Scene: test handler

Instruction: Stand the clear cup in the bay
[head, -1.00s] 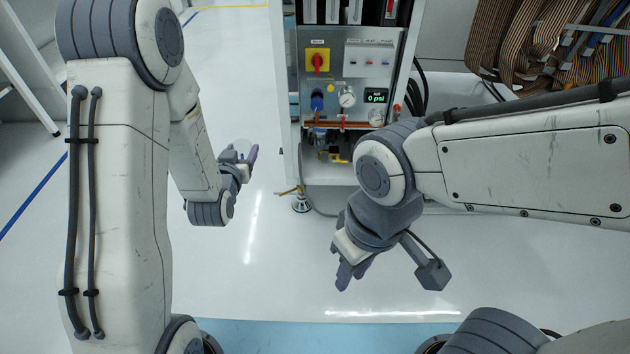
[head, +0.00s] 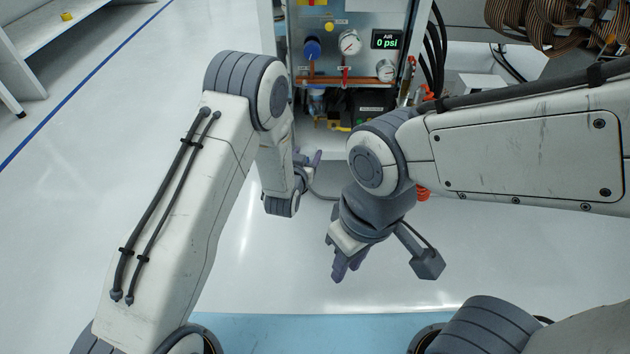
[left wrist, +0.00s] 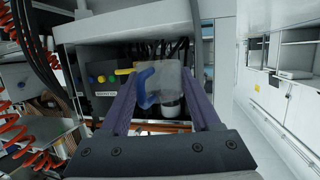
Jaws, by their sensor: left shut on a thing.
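The clear cup (left wrist: 172,80) shows in the left wrist view as a see-through shape between the two purple fingers of my left gripper (left wrist: 161,88), which is shut on it. In the head view my left gripper (head: 309,161) is low in front of the cabinet's open lower bay (head: 335,142); the cup is hard to make out there. The bay also shows in the left wrist view (left wrist: 105,58), dark inside, behind the cup. My right gripper (head: 346,266) hangs empty over the floor, fingers pointing down; its finger gap is unclear.
A blue curved part (left wrist: 146,90) and a white cylinder (left wrist: 172,107) show behind or through the cup. Yellow and black parts sit inside the bay. The cabinet panel has gauges (head: 349,42) and a 0 psi display (head: 387,40). Brown ribbon cables (head: 550,25) hang at right.

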